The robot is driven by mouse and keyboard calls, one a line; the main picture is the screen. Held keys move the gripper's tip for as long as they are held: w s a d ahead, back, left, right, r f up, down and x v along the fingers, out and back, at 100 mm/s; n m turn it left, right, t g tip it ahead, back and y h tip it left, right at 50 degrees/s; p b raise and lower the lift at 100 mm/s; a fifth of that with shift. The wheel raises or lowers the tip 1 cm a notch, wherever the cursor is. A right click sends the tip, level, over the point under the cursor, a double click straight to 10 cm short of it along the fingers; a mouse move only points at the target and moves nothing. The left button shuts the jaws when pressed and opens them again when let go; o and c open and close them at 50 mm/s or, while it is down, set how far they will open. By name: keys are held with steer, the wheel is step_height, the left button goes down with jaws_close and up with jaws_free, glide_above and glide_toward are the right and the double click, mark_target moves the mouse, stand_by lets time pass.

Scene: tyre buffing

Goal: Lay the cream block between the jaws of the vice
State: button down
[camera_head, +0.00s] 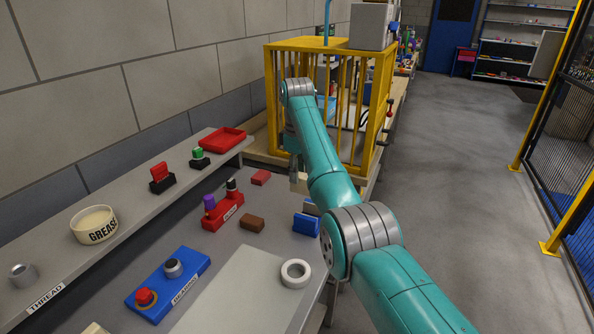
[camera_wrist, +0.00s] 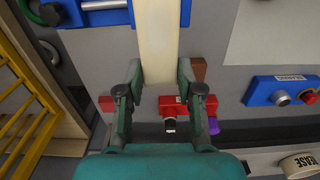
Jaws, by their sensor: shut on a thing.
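The cream block (camera_wrist: 158,45) is long and pale. My gripper (camera_wrist: 160,75) is shut on it, with one finger on each side, and the block reaches away past the fingertips to the top of the wrist view. In the head view a small pale part of the block (camera_head: 299,184) shows left of my arm, which hides most of it and my gripper. The blue vice (camera_head: 305,225) sits at the bench's right edge. In the wrist view the vice (camera_wrist: 105,16) lies at the top, partly behind the block, with a silver jaw strip. The gap between its jaws is mostly hidden.
A red holder (camera_head: 222,214) with upright handles, a brown block (camera_head: 252,223) and a red block (camera_head: 261,177) lie near the vice. A white ring (camera_head: 295,273) and a blue button box (camera_head: 168,284) are nearer. A yellow cage (camera_head: 272,95) stands behind.

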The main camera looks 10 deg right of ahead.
steer(key=shift+f, duration=2.25)
steer(key=shift+f, duration=2.7)
stand_by(0.4)
steer(key=c, duration=0.7)
jaws_free()
steer(key=shift+f, duration=0.1)
steer(key=shift+r, duration=2.55)
steer(key=shift+r, duration=0.1)
